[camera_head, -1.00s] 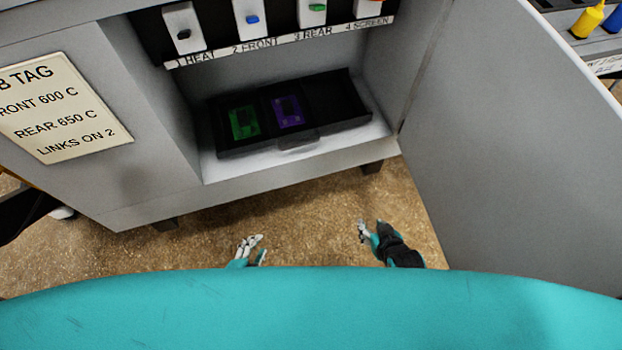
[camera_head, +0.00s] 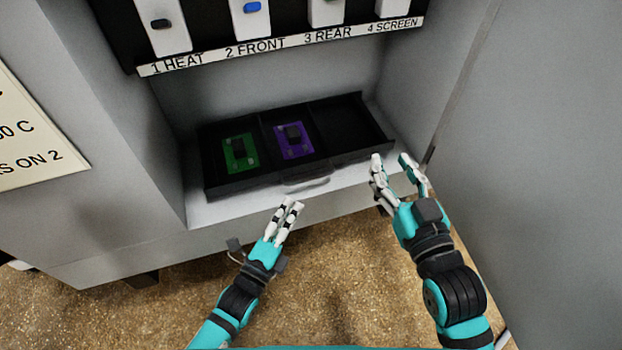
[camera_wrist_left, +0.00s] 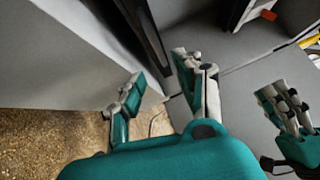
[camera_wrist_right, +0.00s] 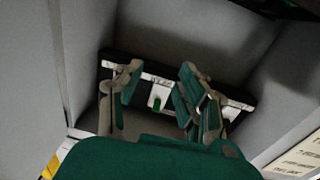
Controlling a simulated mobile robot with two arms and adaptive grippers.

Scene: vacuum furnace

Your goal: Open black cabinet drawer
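The black drawer (camera_head: 348,158) sits low in the grey cabinet, with its open top showing a green module (camera_head: 240,153), a purple module (camera_head: 293,141) and an empty right compartment.
A labelled switch panel (camera_head: 285,44) is above the drawer. The large grey door (camera_head: 545,180) stands open at the right, close to my right arm. A paper tag (camera_head: 28,140) is on the cabinet at the left. Speckled floor (camera_head: 100,310) lies in front.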

